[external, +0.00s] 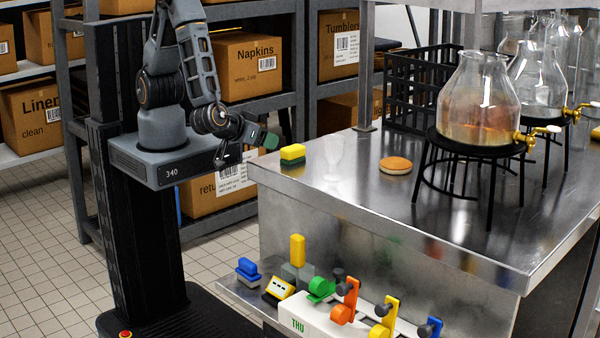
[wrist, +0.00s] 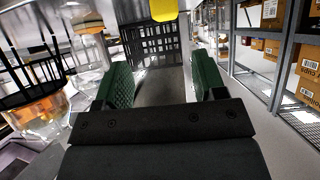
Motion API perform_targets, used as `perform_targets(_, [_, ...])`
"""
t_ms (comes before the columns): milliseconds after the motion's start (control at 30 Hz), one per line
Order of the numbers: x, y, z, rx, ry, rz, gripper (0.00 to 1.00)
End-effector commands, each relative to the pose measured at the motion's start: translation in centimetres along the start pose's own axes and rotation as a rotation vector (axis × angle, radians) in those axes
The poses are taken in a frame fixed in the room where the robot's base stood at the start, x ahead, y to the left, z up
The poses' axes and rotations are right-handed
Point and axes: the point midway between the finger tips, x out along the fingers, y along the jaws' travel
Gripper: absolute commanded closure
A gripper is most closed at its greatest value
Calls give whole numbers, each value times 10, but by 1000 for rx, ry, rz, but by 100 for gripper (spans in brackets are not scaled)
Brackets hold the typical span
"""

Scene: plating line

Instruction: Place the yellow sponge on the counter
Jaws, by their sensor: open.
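The yellow sponge (external: 292,151) has a green underside and lies on the steel counter (external: 340,175) near its left edge. My gripper (external: 262,139) is just left of the sponge and a little above counter height, apart from it. In the wrist view my gripper (wrist: 163,85) shows its two green-padded fingers spread, with nothing between them. A yellow patch (wrist: 163,9) at the top edge of the wrist view looks like the sponge, partly cut off.
A bun (external: 396,165) lies right of the sponge. A glass dispenser (external: 478,95) on a black stand and a black crate (external: 425,85) stand farther back. A lower shelf holds coloured levers and blocks (external: 350,300). Shelves with cardboard boxes (external: 245,65) are behind my arm.

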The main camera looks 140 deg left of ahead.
Motion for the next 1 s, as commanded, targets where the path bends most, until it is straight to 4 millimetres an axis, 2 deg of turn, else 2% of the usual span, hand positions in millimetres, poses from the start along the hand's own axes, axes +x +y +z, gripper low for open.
perform_targets(167, [-8, 8, -2, -11, -23, 48, 36])
perform_targets(267, [-20, 36, -6, -35, -100, 208, 36])
perform_targets(367, [-50, 78, -18, -42, -227, 485, 36])
perform_targets(400, [-70, 93, -24, -27, -284, 616, 36])
perform_targets(467, [-104, 110, -33, 25, -367, 812, 36])
perform_targets(533, [-144, 114, -43, 128, -449, 1012, 36])
perform_targets(633, [-190, 96, -52, 341, -527, 1217, 36])
perform_targets(733, [-212, 62, -58, 583, -560, 1307, 36])
perform_targets(833, [-215, 24, -63, 806, -561, 1302, 36])
perform_targets(1000, [-199, -25, -76, 1057, -533, 1191, 36])
